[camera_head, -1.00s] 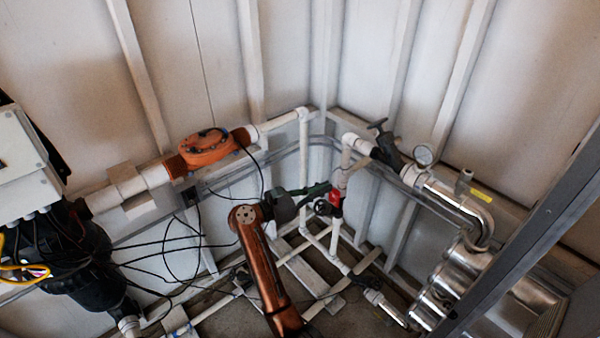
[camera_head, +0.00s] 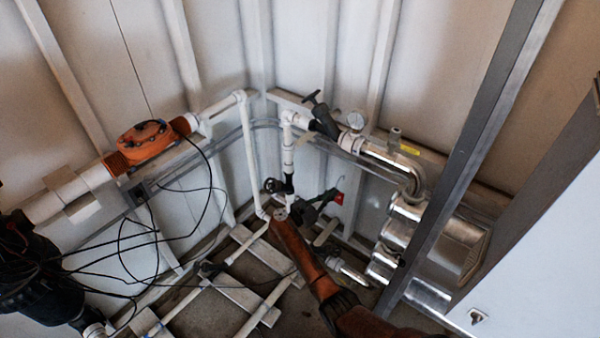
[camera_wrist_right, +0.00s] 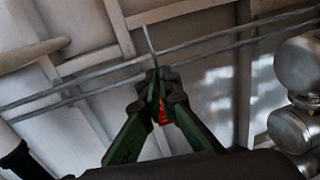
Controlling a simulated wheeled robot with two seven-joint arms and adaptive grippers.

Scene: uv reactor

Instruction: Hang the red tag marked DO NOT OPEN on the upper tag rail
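My right gripper (camera_head: 326,199) is in front of the corner, below the white pipes. Its green fingers (camera_wrist_right: 158,92) also show in the right wrist view, close together around the red tag (camera_wrist_right: 163,113). In the head view the red tag (camera_head: 338,198) is a small patch at the fingertips; its lettering cannot be read. A thin grey strip rises from between the fingertips in the wrist view. Two parallel metal rails cross behind them, the upper rail (camera_wrist_right: 220,34) just above the lower rail (camera_wrist_right: 225,50). I cannot tell how far the strip is from them. My left gripper is not in view.
White pipes (camera_head: 251,150) stand in the corner. An orange flow unit (camera_head: 145,141) and loose black cables (camera_head: 150,235) are at left. A white panel stands far right.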

